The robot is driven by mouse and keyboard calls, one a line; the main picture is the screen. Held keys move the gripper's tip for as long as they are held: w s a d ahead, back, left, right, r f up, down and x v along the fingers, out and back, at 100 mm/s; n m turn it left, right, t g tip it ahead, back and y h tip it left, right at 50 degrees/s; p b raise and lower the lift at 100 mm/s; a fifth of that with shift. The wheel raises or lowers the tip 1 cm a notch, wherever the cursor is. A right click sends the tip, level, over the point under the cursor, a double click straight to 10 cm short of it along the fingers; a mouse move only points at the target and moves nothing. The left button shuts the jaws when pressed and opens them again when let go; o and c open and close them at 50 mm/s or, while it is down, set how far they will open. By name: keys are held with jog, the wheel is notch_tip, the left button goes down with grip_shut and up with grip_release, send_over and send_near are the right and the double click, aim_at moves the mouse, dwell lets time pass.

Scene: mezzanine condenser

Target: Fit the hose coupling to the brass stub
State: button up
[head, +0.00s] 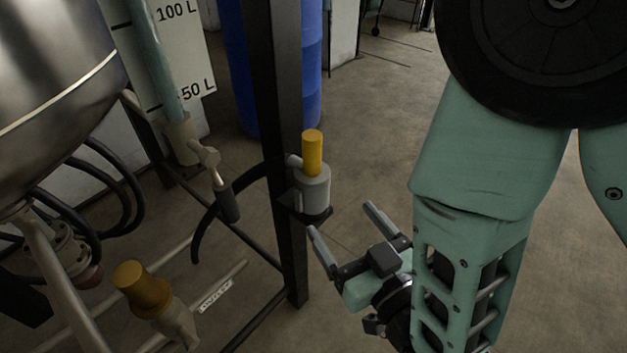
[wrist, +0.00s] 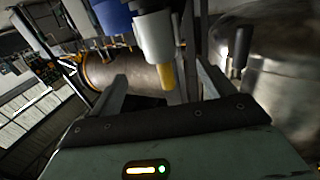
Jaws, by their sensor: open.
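The hose coupling (head: 316,191) is a grey cylinder with a yellow upper part and a small side port. It stands upright on a small dark bracket on the black post, with a black hose running off to its left. The brass stub (head: 142,287) points up from a pale pipe at lower left. My gripper (head: 341,220) is open and empty, in front of and below the coupling, apart from it in the head view. In the wrist view the coupling (wrist: 154,38) shows beyond the fingers, its yellow part between them in the picture. The gripper's contact with it cannot be told there.
The black post (head: 282,110) rises beside the coupling. A steel vessel (head: 55,70), black hoses and a valve with a dark handle (head: 226,200) crowd the left. A blue drum (head: 240,80) stands behind. Floor right of the post is clear.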

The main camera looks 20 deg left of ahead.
aim_at(320, 190)
jog(key=b+x, duration=0.1)
jog(key=x, duration=0.6)
jog(key=shift+w+a+b, duration=0.2)
jog(key=shift+b, duration=0.2)
jog(key=shift+x, duration=3)
jog(key=shift+f, duration=0.1)
jog(key=c, duration=1.3)
